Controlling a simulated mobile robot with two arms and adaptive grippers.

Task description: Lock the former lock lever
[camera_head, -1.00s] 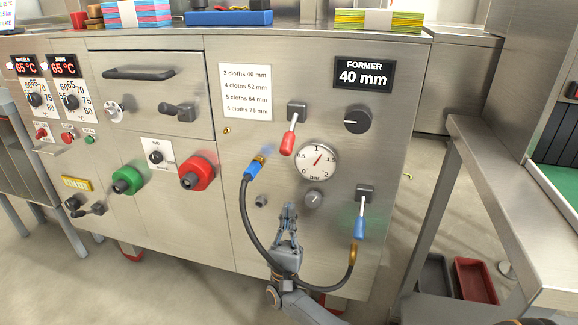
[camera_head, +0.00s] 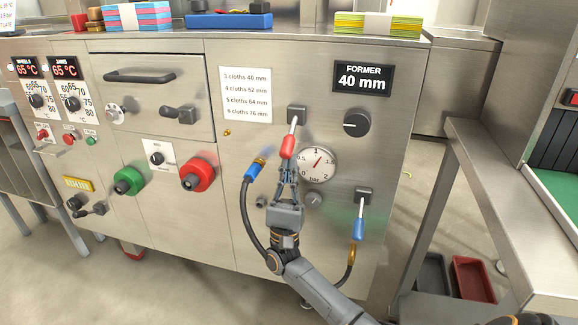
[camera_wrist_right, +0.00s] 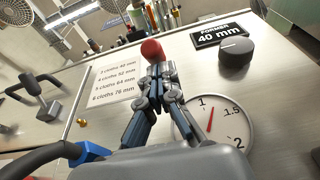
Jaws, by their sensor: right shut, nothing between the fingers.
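The red-gripped lever (camera_head: 288,147) hangs from a dark square mount (camera_head: 297,114) on the steel front panel, pointing down and slightly left. The former display (camera_head: 363,77) at its upper right reads 40 mm. My right gripper (camera_head: 288,166) is shut and empty, with its fingertips just below the end of the red grip. In the right wrist view the rounded red grip end (camera_wrist_right: 152,50) shows just beyond the closed fingertips (camera_wrist_right: 155,75); I cannot tell whether they touch. My left gripper is not in view.
A round black knob (camera_head: 356,123) and a pressure gauge (camera_head: 317,164) sit to the right. A blue-gripped lever (camera_head: 359,228) hangs lower right. A dark hose with a blue connector (camera_head: 254,170) is left of my gripper. A steel side table (camera_head: 510,190) stands at right.

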